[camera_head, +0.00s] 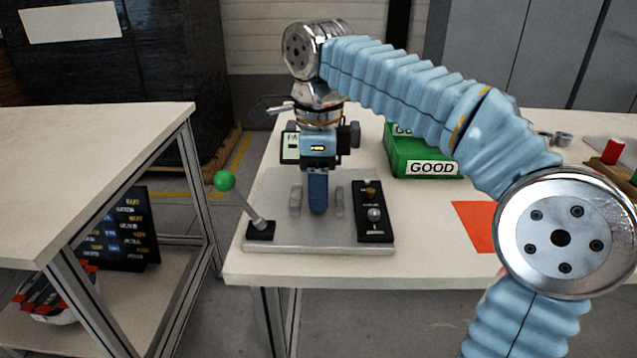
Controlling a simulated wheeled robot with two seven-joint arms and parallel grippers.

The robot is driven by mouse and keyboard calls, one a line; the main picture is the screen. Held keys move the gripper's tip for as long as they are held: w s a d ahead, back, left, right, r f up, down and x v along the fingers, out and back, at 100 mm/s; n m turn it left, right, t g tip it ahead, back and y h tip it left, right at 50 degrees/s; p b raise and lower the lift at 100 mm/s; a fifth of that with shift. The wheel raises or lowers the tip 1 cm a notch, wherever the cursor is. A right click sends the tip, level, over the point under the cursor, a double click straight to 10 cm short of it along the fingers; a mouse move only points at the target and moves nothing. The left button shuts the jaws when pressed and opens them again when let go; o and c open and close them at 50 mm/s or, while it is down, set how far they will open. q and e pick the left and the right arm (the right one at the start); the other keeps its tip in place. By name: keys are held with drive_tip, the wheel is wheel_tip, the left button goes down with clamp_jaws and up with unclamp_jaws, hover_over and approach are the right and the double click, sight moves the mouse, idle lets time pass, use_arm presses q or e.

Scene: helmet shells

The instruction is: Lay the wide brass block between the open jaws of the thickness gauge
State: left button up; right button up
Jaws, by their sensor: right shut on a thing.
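The thickness gauge (285,240) is a grey metal plate near the table's front left edge. Its left jaw (296,200) and right jaw (339,199) are two upright grey blocks with a gap between them. My right gripper (318,207) points down over this gap, its blue finger showing edge-on, apart from both jaws in the picture. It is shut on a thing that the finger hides. The wide brass block does not show; no brass block lies in the open elsewhere. My left gripper is out of view.
The gauge carries a lever with a green ball (224,181) and a black panel (374,225) with knobs. A green GOOD bin (422,158) stands behind right. An orange-red mat (474,226) lies right. Another table (90,150) stands left across a gap.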

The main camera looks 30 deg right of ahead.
drive_tip(key=shift+f+b, duration=0.35)
drive_tip(key=shift+f, duration=0.15)
drive_tip(key=o, duration=1.3)
drive_tip(key=shift+r, duration=0.15)
drive_tip(key=shift+r+p, duration=2.7)
drive_tip(key=shift+r, duration=4.1)
